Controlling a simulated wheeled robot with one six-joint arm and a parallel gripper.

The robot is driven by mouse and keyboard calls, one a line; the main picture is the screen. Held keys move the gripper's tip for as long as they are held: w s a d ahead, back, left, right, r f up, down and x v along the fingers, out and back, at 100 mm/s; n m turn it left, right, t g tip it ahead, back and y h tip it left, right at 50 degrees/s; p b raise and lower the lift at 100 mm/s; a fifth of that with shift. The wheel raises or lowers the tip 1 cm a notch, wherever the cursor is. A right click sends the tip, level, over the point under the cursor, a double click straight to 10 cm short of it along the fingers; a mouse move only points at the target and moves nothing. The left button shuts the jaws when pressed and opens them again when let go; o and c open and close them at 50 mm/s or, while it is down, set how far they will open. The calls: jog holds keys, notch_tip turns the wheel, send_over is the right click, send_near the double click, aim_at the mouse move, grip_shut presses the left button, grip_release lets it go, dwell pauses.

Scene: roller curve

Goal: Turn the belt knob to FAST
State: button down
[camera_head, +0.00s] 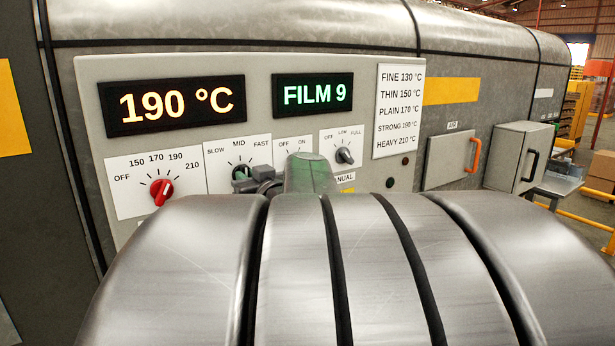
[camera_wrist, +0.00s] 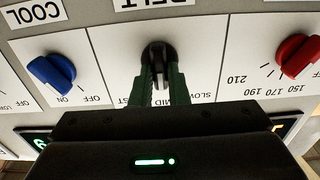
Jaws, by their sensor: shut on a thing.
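The black belt knob (camera_wrist: 157,52) shows in the wrist view on a white plate under a BELT label, which appears upside down there. My gripper (camera_wrist: 160,82) has a green finger on each side of the knob and is shut on it. In the head view, the belt dial plate (camera_head: 238,152) reads SLOW, MID, FAST, and my gripper (camera_head: 243,181) covers most of the knob. The knob's visible ridge lies between my fingers, near the MID and FAST side in the wrist view. Its exact setting is hard to tell.
A red heat knob (camera_head: 161,191) is left of the belt dial; it also shows in the wrist view (camera_wrist: 298,55). A blue COOL knob (camera_wrist: 52,75) is on the other side. Displays read 190 °C (camera_head: 183,104) and FILM 9 (camera_head: 314,95).

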jog(key=shift+f+m+b, duration=0.15)
jog(key=shift+m+b, duration=0.25)
jog(key=shift+b, duration=0.5)
jog(key=shift+w+d+m+b, duration=0.1)
jog(key=shift+m+b, duration=2.55)
jog(key=shift+m, duration=0.95)
jog(key=c, duration=1.4)
grip_release()
jog(key=shift+d, duration=0.1)
